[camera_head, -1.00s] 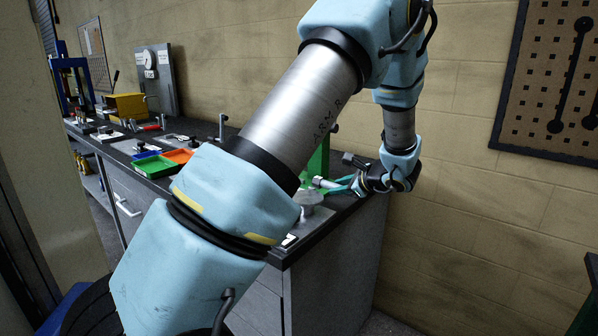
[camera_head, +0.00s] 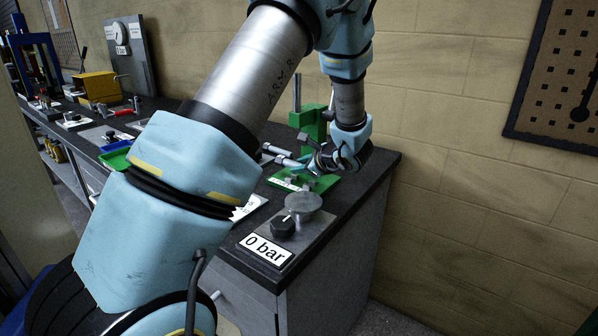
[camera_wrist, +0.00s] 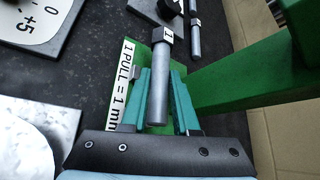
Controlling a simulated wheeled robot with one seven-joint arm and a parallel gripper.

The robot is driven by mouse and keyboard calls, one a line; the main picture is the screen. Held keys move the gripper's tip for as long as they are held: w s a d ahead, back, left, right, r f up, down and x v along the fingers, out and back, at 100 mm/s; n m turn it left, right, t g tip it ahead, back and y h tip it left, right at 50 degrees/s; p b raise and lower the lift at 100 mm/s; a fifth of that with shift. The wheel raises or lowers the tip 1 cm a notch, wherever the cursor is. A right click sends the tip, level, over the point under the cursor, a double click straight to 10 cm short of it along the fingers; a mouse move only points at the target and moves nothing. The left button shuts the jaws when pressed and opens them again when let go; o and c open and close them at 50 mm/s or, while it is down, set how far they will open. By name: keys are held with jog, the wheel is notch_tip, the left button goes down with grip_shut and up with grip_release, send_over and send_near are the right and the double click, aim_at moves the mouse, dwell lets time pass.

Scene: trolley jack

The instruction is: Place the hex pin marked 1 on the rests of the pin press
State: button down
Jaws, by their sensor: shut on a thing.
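My gripper (camera_wrist: 158,80) has its teal fingers on either side of the shaft of the grey hex pin marked 1 (camera_wrist: 156,104). The pin's hex head, with its white 1 label, points away from my wrist. The pin is over the green base of the pin press (camera_wrist: 158,58). In the head view my gripper (camera_head: 312,163) is at the green pin press (camera_head: 312,123), above its base.
A second grey pin (camera_wrist: 194,40) lies beyond the held one. A "1 PULL = 1 mm" label (camera_wrist: 122,85) runs along the press base. A "0 bar" plate (camera_head: 267,250) with a knob and a round metal disc (camera_head: 303,201) stands in front of the press.

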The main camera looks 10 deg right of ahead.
jog(key=shift+s+d+f+b, duration=0.1)
jog(key=shift+s+f+b, duration=0.05)
jog(key=shift+f, duration=0.4)
jog(key=shift+s+d+f+b, duration=0.1)
jog(key=shift+s+f+b, duration=0.05)
jog(key=shift+f, duration=0.4)
jog(key=shift+w+f, duration=0.1)
jog(key=shift+f, duration=0.2)
jog(key=shift+r, duration=0.1)
jog(key=shift+f+b, duration=0.25)
jog(key=shift+b, duration=0.15)
jog(key=c, duration=0.7)
grip_release()
jog(key=shift+o, duration=0.2)
